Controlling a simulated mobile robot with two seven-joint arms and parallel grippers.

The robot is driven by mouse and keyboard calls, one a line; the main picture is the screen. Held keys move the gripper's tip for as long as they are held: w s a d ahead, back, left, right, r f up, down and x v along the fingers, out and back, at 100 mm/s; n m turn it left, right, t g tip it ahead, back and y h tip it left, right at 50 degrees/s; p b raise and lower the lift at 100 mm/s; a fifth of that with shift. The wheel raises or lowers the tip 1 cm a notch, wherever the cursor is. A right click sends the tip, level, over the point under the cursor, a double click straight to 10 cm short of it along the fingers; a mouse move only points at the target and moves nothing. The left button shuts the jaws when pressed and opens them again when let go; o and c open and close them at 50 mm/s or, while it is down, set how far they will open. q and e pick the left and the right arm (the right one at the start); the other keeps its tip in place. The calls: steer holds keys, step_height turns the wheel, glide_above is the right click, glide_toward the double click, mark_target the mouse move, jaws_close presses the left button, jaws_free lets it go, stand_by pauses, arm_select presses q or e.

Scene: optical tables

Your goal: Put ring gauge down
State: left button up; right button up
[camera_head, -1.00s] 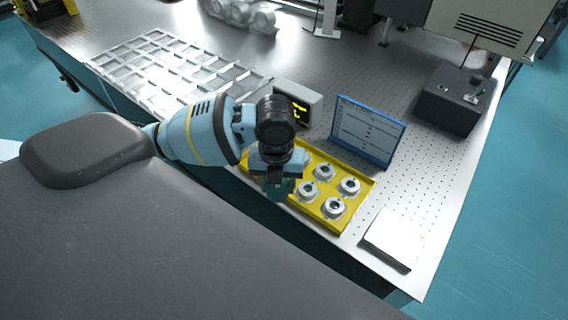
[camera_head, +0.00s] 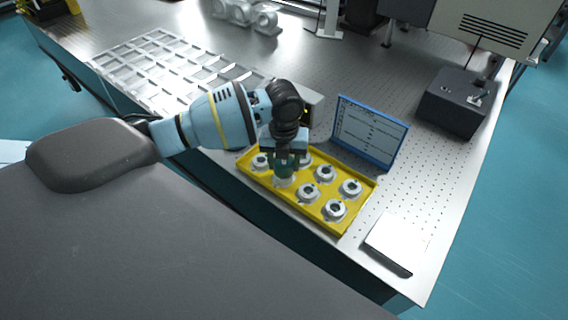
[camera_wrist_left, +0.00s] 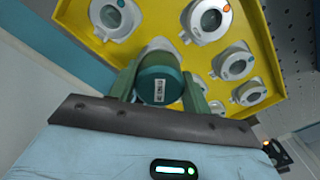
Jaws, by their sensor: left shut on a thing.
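My left gripper (camera_head: 285,172) is shut on a teal round piece with a barcode label, which I take as the ring gauge (camera_wrist_left: 160,82). In the left wrist view it sits between the two green fingers. It is over the left part of a yellow tray (camera_head: 345,228), right above or at a white round seat (camera_head: 283,182); I cannot tell whether it touches it. The tray also shows in the left wrist view (camera_wrist_left: 150,20). Several white round pieces with dark centres stand in the tray. My right gripper is not in view.
A blue-framed panel (camera_head: 369,133) stands just behind the tray, and a small display box (camera_head: 314,104) behind the gripper. A white flat block (camera_head: 396,243) lies right of the tray. A grey compartment rack (camera_head: 150,60) lies at the left. A dark control box (camera_head: 455,103) stands at the back right.

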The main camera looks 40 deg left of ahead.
arm_select(q)
steer(key=shift+f, duration=0.6)
steer(key=shift+f, duration=0.2)
steer(key=o, duration=1.2)
step_height(320, 180, up, 12)
steer(key=shift+r+p, duration=0.2)
steer(key=shift+p, duration=0.2)
